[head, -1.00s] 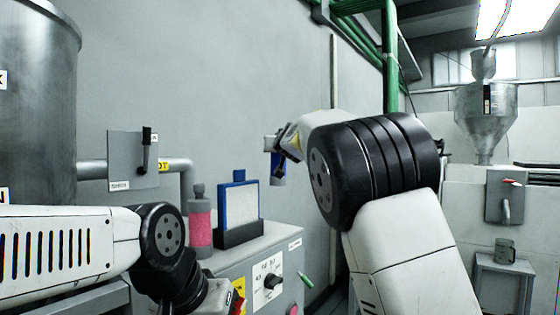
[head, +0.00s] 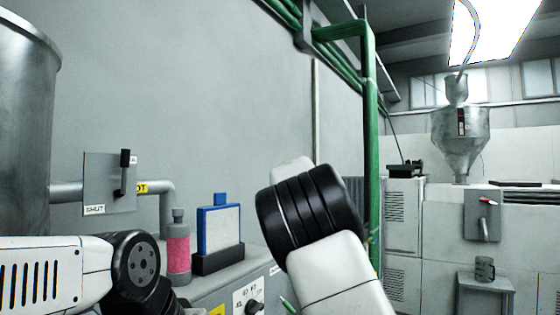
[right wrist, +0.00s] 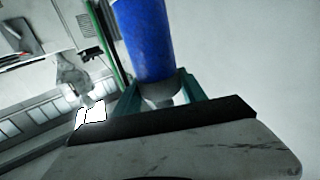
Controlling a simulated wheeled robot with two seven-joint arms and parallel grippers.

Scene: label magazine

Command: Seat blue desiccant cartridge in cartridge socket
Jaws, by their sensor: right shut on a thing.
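The blue desiccant cartridge (right wrist: 145,38) is a blue cylinder with a grey end in the right wrist view. My right gripper (right wrist: 160,88) is shut on it, with teal fingers on both sides of the grey end. In the head view my right arm's black joint and white links hide the gripper and the cartridge. My left arm comes in at the lower left of the head view, and its gripper is out of the picture. I cannot make out the cartridge socket in either view.
A grey cabinet (head: 255,272) bears a pink-filled canister (head: 178,252) and a blue-framed panel (head: 219,229) in a black base. A lever plate (head: 108,185) and a pipe stand behind it. A green post (head: 369,130) rises behind my right arm. A mug (head: 485,267) stands on a stand at right.

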